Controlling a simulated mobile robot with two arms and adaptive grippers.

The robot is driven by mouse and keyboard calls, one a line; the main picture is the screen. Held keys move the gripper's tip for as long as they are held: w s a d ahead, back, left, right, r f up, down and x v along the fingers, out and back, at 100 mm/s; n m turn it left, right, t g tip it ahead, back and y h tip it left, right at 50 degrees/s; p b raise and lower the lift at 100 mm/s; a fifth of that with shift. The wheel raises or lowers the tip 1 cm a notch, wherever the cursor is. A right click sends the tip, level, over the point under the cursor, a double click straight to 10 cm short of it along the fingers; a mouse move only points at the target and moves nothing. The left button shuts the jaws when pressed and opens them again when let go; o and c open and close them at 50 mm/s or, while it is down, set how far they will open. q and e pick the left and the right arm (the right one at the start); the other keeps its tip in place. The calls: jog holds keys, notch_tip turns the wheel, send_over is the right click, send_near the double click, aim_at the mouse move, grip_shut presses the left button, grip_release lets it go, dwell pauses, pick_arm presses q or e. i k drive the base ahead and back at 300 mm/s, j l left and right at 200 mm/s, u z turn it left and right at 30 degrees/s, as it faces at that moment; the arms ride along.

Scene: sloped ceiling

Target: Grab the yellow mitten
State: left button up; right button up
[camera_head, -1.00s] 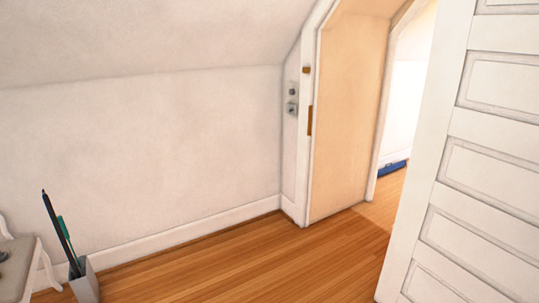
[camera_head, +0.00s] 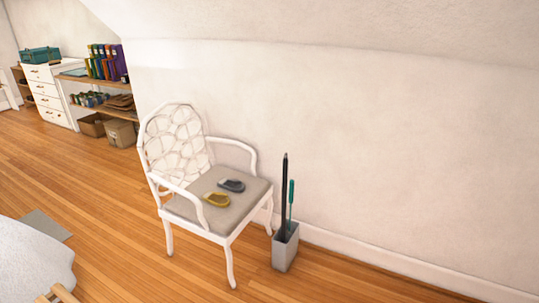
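The yellow mitten (camera_head: 217,199) lies flat on the seat of a white armchair (camera_head: 232,231), near the seat's front left side. A dark grey mitten (camera_head: 231,185) lies just behind it on the same grey cushion, a small gap apart. The chair's near armrest passes close to the left of the yellow mitten. Neither of my grippers shows in the head view.
A grey bin (camera_head: 285,247) with a black and a green long item stands right of the chair by the wall. Shelves (camera_head: 103,77), a white drawer unit (camera_head: 47,92) and cardboard boxes (camera_head: 119,132) stand at the back left. A white rounded surface (camera_head: 32,262) is at the lower left. Wooden floor before the chair is clear.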

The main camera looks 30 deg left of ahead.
aim_at(220, 200)
jog(key=i+j+u, duration=0.15)
jog(key=i+u, duration=0.65)
jog(key=i, duration=0.25)
jog(key=i+l+u, duration=0.2)
jog(key=i+u, duration=0.2)
jog(key=i, duration=0.15)
